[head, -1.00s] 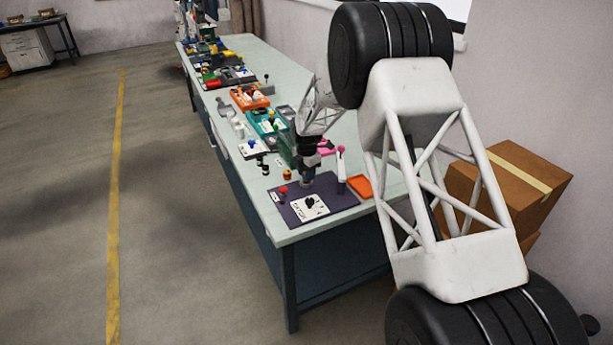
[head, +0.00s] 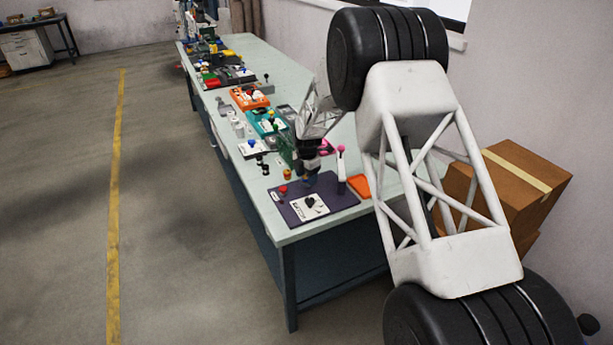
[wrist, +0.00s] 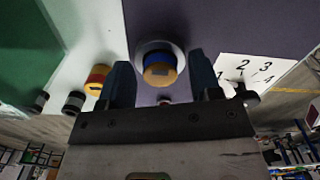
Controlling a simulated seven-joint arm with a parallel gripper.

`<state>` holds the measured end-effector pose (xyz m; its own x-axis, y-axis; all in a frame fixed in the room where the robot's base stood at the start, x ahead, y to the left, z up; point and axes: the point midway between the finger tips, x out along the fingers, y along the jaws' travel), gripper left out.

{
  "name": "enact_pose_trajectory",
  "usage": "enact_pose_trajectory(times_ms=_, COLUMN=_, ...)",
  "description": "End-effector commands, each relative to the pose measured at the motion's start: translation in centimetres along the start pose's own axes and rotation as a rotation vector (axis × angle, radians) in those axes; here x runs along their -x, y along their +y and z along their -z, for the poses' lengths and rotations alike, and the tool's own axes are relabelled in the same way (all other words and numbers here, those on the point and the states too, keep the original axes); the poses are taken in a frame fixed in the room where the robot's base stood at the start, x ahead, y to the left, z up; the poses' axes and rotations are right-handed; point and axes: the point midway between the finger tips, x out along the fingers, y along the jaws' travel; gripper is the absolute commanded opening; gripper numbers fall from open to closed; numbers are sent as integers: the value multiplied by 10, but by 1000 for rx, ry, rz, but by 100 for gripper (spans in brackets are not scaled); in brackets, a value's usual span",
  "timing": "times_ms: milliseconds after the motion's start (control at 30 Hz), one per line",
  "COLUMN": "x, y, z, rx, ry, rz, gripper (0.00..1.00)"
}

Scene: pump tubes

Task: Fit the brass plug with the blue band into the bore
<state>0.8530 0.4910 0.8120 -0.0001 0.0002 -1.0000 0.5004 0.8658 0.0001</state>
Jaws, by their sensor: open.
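The brass plug with the blue band (wrist: 160,73) shows in the wrist view, end toward the camera, with the band above its brass face. It stands in or over a grey round collar (wrist: 142,50) on the purple mat; how deep it sits I cannot tell. My gripper (wrist: 160,62) is open, one dark blue finger on each side of the plug, with a visible gap on both sides. In the head view my gripper (head: 310,180) is low over the purple mat (head: 335,192), and it hides the plug and collar.
A brass plug with a red band (wrist: 97,78) and black cylinders (wrist: 75,102) stand left of the mat. A white numbered card with a black knob (head: 310,203) lies on the mat. A pink-topped post (head: 341,170) and orange tray (head: 360,187) are close by on the right.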

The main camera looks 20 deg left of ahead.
Motion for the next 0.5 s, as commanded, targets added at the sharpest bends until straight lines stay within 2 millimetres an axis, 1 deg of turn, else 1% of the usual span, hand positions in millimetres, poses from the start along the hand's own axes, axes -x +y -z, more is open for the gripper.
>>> enact_pose_trajectory(times_ms=167, x=2, y=0, z=0, rx=0, ry=0, rz=0, gripper=58)
enact_pose_trajectory(times_ms=267, x=6, y=0, z=0, rx=0, ry=0, rz=0, gripper=58)
enact_pose_trajectory(times_ms=367, x=14, y=0, z=0, rx=0, ry=0, rz=0, gripper=58)
enact_pose_trajectory(times_ms=500, x=30, y=0, z=0, rx=0, ry=-1, rz=-2, gripper=58)
